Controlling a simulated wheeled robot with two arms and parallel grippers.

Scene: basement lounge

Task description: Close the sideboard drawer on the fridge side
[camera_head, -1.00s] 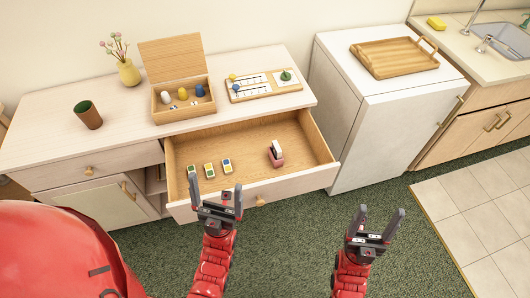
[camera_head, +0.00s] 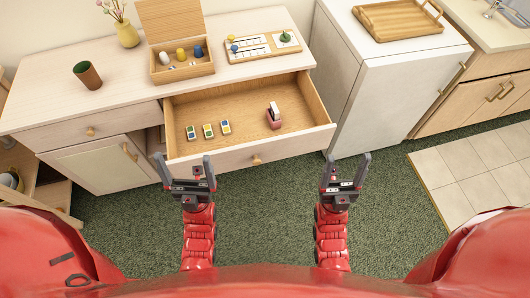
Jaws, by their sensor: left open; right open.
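The sideboard (camera_head: 60,117) stands ahead, and its drawer on the fridge side (camera_head: 300,147) is pulled well out. Inside the drawer lie several small coloured blocks (camera_head: 208,131) and a pink-and-white item (camera_head: 274,116). The drawer front has a round wooden knob (camera_head: 257,160). My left gripper (camera_head: 183,168) is open and empty, just in front of the drawer front's left part. My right gripper (camera_head: 346,169) is open and empty, in front of and just right of the drawer's right end. I cannot tell whether the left fingers touch the front.
The white fridge (camera_head: 378,85) stands right of the drawer, with a wooden tray (camera_head: 398,12) on top. On the sideboard are an open wooden box (camera_head: 183,71), a game board (camera_head: 263,48), a brown cup (camera_head: 87,75) and a yellow vase (camera_head: 127,34). Green carpet lies in front.

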